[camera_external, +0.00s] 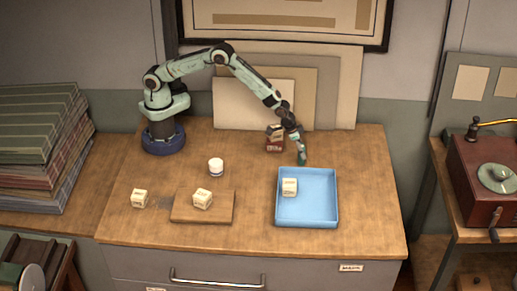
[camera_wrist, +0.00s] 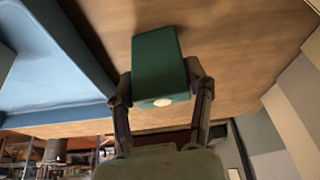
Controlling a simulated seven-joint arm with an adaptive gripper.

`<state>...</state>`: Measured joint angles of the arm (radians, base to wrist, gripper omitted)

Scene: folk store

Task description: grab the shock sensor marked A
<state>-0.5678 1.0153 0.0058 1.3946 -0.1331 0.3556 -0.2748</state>
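My gripper (camera_external: 302,152) is low over the back right of the table, just behind the blue tray. In the wrist view my gripper (camera_wrist: 160,88) has one finger on each side of a dark green box (camera_wrist: 158,62) with a small white round spot on its near end. The fingers appear to press on its sides. In the external view the green box (camera_external: 302,159) is small and partly merged with the fingertips. I cannot read an A on it or on any other thing, so I cannot tell which is the shock sensor marked A.
The blue tray (camera_external: 308,223) holds a white cube (camera_external: 289,187). A second cube (camera_external: 202,199) sits on a wooden board (camera_external: 185,215), a third (camera_external: 139,198) lies to its left. A white jar (camera_external: 216,167) stands mid-table. A small red-and-dark stack (camera_external: 273,143) is left of my gripper.

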